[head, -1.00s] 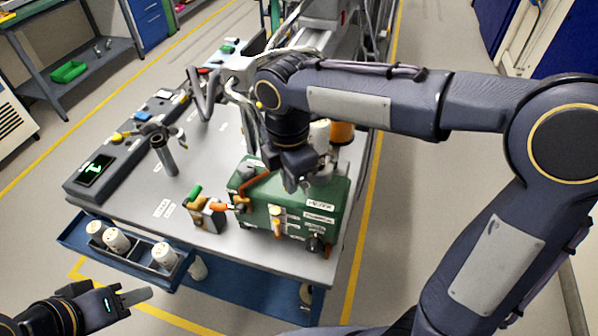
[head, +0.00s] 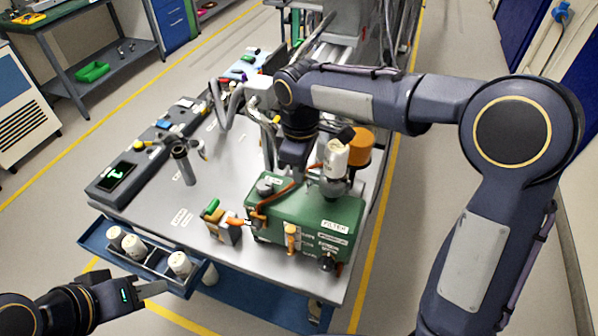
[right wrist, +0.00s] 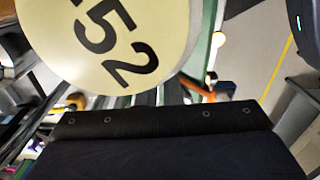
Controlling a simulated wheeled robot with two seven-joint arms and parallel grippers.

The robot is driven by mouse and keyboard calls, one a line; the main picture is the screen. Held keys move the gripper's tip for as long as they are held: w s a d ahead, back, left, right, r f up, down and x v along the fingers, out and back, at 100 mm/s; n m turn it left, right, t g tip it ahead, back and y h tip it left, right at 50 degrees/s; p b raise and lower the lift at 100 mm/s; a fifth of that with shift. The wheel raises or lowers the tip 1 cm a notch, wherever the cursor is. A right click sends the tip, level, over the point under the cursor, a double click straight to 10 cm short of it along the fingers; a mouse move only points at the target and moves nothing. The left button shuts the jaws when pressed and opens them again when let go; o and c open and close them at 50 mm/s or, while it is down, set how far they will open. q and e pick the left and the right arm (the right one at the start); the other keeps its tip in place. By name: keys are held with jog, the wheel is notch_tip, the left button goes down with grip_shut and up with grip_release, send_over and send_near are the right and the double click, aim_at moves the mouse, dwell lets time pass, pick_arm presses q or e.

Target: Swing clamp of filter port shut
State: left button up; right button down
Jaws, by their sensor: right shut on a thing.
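The green filter port box (head: 310,222) stands on the cart's front right corner, labelled FILTER. A cream, numbered cartridge (head: 335,157) stands upright on it; its round end face (right wrist: 125,40) fills the top of the right wrist view. The orange clamp arm (head: 277,196) runs over the box from its left side towards the cartridge. My right gripper (head: 297,176) points down at this arm, beside the cartridge, and is shut on it; the fingertips are mostly hidden. My left gripper (head: 152,289) is at the lower left, away from the box; its jaw gap is unclear.
A blue tray (head: 97,234) with several white cartridges hangs at the cart's front left. A small block with a green-handled part (head: 218,216) stands left of the box. An orange-brown cylinder (head: 360,143) stands behind the cartridge.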

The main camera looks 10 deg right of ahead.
jog(key=shift+w+d+m, duration=0.15)
jog(key=shift+w+m, duration=0.2)
jog(key=shift+m, duration=0.05)
jog(key=c, duration=1.6)
grip_release()
notch_tip(320, 180, up, 8)
jog(key=shift+f, duration=0.1)
